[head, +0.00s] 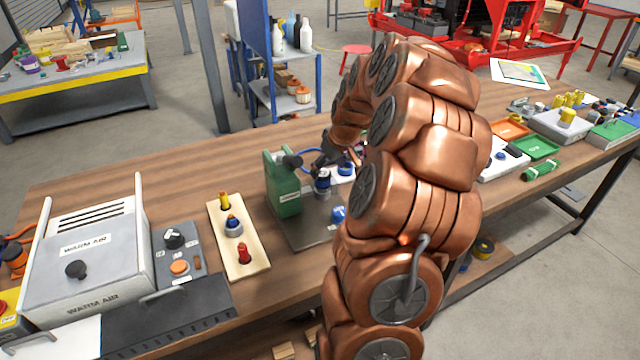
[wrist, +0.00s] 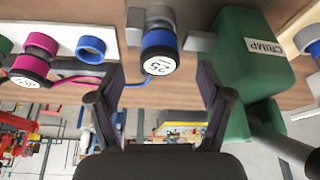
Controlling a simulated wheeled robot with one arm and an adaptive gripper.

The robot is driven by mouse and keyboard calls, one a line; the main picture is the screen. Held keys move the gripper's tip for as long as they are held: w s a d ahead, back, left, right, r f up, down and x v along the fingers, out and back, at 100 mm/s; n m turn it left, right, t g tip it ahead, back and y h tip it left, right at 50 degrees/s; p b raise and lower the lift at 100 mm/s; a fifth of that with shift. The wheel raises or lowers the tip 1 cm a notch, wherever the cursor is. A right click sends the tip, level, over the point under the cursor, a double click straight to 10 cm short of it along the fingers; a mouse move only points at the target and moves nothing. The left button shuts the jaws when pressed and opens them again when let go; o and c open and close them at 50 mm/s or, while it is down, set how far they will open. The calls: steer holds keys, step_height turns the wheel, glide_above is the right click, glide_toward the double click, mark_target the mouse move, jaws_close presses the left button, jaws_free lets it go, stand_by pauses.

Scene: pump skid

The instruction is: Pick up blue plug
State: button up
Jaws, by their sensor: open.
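A dark plug with a blue band and a white face marked 25 (wrist: 160,52) is in the upper middle of the wrist view, with a thin blue cable beside it. In the head view it appears as a small blue and dark cylinder (head: 322,184) beside the green crimp press (head: 284,186). My gripper (wrist: 161,80) is open and empty. Its two fingers are spread to the left and right of the plug, with a gap on each side. In the head view my gripper (head: 327,160) is just above the plug, partly hidden by my arm.
The green press (wrist: 242,62) stands close to my right finger in the wrist view. A magenta-banded plug (wrist: 34,60) and a blue ring (wrist: 91,47) are on the left. A wooden rack (head: 244,254) and a warm-air box (head: 85,255) stand left on the bench.

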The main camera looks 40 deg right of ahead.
mark_target(323, 172)
steer(key=shift+p+x, duration=0.4)
steer(key=shift+x, duration=0.6)
steer(key=shift+p+x, duration=0.6)
steer(key=shift+x, duration=1.45)
steer(key=shift+d, duration=0.1)
steer(key=shift+c, duration=0.4)
jaws_close()
steer(key=shift+w+r+b, duration=0.1)
steer(key=shift+r+b, duration=0.6)
steer(key=shift+r, duration=1.15)
steer(key=shift+s+a+b, duration=0.15)
steer(key=shift+s+a, duration=0.15)
steer(key=shift+s, duration=0.2)
steer(key=shift+s+a+b, duration=0.15)
steer(key=shift+s+a, duration=0.15)
steer(key=shift+s, duration=0.25)
steer(key=s+a+b, duration=0.1)
steer(key=s+a, duration=0.2)
steer(key=s, duration=0.3)
steer(key=s+a+r+b, duration=0.1)
steer(key=s+a+b, duration=0.1)
steer(key=s, duration=0.4)
steer(key=shift+a+r, duration=0.2)
steer(key=shift+a, duration=0.65)
